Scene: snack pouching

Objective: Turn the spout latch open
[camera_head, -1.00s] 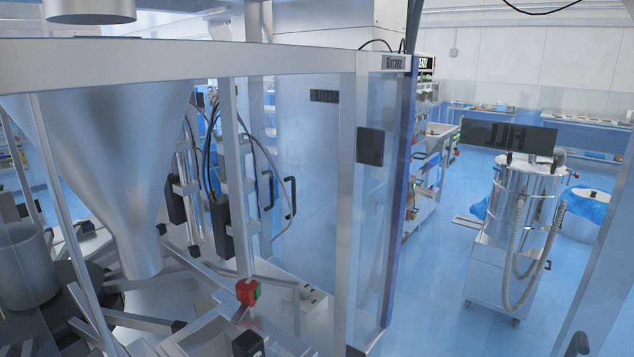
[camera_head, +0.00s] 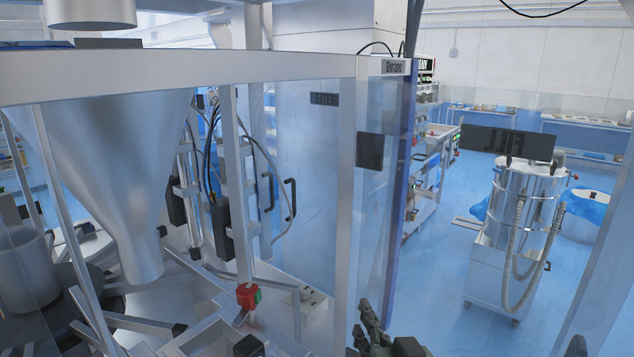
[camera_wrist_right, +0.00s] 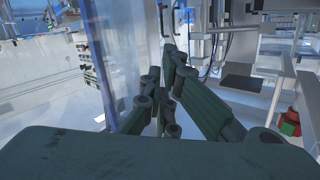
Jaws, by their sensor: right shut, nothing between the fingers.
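A large steel hopper (camera_head: 125,165) narrows to a spout (camera_head: 140,262) behind the machine's frame on the left of the head view. No part that is clearly the spout latch shows. A small red and green piece (camera_head: 248,296) sits on the machine right of the spout; it also shows at the right of the right wrist view (camera_wrist_right: 289,123). I cannot tell whether it is the latch. My right gripper (camera_head: 366,313) is at the bottom of the head view, right of the machine's corner post. Its fingers are together and empty in the right wrist view (camera_wrist_right: 172,58). My left gripper is out of view.
A clear panel (camera_head: 375,230) with a dark square plate is beside the post. A steel drum on a cart (camera_head: 520,210) stands at the right. Blue floor (camera_head: 430,275) lies open between.

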